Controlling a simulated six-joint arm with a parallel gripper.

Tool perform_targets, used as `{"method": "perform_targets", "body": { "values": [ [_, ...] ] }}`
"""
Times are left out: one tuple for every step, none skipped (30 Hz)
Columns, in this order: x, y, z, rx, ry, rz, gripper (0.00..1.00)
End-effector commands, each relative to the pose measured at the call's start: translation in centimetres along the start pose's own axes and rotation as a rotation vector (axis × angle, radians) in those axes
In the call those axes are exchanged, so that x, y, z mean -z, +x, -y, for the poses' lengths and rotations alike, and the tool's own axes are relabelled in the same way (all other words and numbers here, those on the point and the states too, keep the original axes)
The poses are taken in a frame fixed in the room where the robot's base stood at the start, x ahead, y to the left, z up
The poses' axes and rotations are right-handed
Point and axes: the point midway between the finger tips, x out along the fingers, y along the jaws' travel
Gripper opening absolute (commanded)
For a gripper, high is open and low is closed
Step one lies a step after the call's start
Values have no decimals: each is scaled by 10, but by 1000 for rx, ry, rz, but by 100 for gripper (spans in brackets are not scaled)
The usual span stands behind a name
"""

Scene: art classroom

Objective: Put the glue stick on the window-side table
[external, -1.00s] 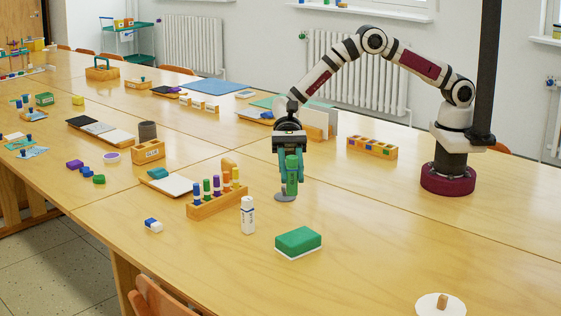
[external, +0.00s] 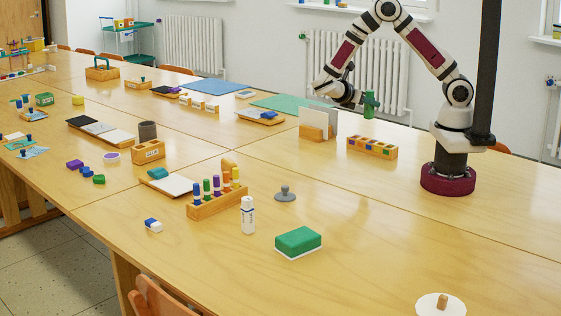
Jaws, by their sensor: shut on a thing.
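My gripper (external: 362,100) is at the upper right in the external view, raised above the far side of the tables. It is shut on a green upright stick (external: 369,106), seen small and partly covered by the fingers. I cannot tell any label on it. A white capped tube with dark print (external: 248,216), shaped like a glue stick, stands upright on the near table, well away from my gripper. The window-side table (external: 335,172) is the far row, nearer the radiators; the held stick is in the air over its back part.
A wooden box with coloured compartments (external: 372,148) and a wooden holder with white cards (external: 318,128) stand below the gripper. A green mat (external: 290,103) lies behind. A grey knobbed disc (external: 285,194) and a green sponge (external: 298,241) lie nearer. The right tabletop is mostly bare.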

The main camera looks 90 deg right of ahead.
Motion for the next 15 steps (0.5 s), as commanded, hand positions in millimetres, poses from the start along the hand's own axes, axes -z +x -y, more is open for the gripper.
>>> {"method": "perform_targets", "body": {
  "values": [
    [-9, 4, -5, -23, -9, -1, 0],
    [-13, 6, -9, -39, -15, -2, 0],
    [-19, 8, -13, -57, -22, 0, 0],
    [-24, 10, -16, -70, -27, -1, 0],
    [-28, 11, -19, -84, -33, -1, 0],
    [-31, 13, -22, -98, -41, 0, 0],
    [-23, 15, -21, -95, -43, 3, 0],
    [-18, 17, -21, -95, -45, 3, 0],
    [-12, 20, -21, -94, -44, 3, 0],
    [-8, 21, -21, -94, -43, 2, 0],
    [-4, 22, -21, -94, -42, 2, 0],
    [3, 25, -21, -92, -43, 2, 0],
    [7, 27, -21, -93, -42, 2, 0],
    [10, 28, -21, -93, -42, 1, 0],
    [14, 29, -21, -93, -40, 1, 0]
  ]
}}
